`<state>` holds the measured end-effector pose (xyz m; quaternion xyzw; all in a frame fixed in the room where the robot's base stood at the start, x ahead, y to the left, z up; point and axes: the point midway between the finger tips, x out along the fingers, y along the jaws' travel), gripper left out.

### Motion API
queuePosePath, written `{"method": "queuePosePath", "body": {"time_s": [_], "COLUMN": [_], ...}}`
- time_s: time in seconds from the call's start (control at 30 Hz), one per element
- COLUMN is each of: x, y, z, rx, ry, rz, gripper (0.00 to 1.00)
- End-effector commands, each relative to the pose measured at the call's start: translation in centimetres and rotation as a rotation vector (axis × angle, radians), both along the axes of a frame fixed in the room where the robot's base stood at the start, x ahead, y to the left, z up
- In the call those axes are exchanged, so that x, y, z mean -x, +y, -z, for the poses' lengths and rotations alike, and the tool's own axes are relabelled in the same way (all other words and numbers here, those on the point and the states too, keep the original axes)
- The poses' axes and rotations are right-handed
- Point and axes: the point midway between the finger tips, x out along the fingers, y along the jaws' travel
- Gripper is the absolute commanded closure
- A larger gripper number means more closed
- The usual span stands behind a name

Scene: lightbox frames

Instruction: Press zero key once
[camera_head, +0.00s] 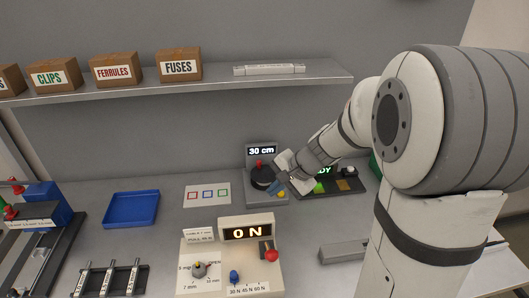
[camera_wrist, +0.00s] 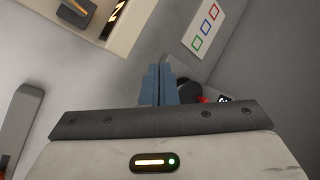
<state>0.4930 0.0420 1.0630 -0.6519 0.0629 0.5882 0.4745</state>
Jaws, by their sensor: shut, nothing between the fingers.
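My gripper (camera_head: 275,188) has two blue fingers, which stand together with nothing between them. They also show in the middle of the wrist view (camera_wrist: 159,84). The gripper is at the front of a grey device (camera_head: 262,200) with a "30 cm" display (camera_head: 262,151), a black round part and a red part. A small yellow spot (camera_head: 281,194) shows close beside the fingers; I cannot tell whether they touch it. In the wrist view the black round part (camera_wrist: 187,90) lies just right of the fingers, partly hidden by them. No key labelled zero is readable.
A beige force tester (camera_head: 235,255) reading "0 N", with a red-knobbed lever, stands in front. A card with coloured squares (camera_head: 208,194) and a blue tray (camera_head: 131,209) lie left. A dark panel (camera_head: 345,186) is right, behind my arm. A shelf (camera_head: 200,88) runs above.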

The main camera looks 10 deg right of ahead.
Motion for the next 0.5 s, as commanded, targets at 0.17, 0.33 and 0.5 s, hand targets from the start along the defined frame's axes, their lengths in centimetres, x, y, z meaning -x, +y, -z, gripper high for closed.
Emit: {"method": "queuePosePath", "body": {"time_s": [0.17, 0.33, 0.5], "x": [-7.5, -11.9, -13.7], "y": [-2.0, -4.3, -5.5], "z": [0.6, 2.6, 3.9], "rx": [-0.198, -0.318, -0.370], "ry": [0.070, 0.113, 0.133], "rz": [0.327, 0.561, 0.672], "gripper": [1.00, 1.00, 1.00]}}
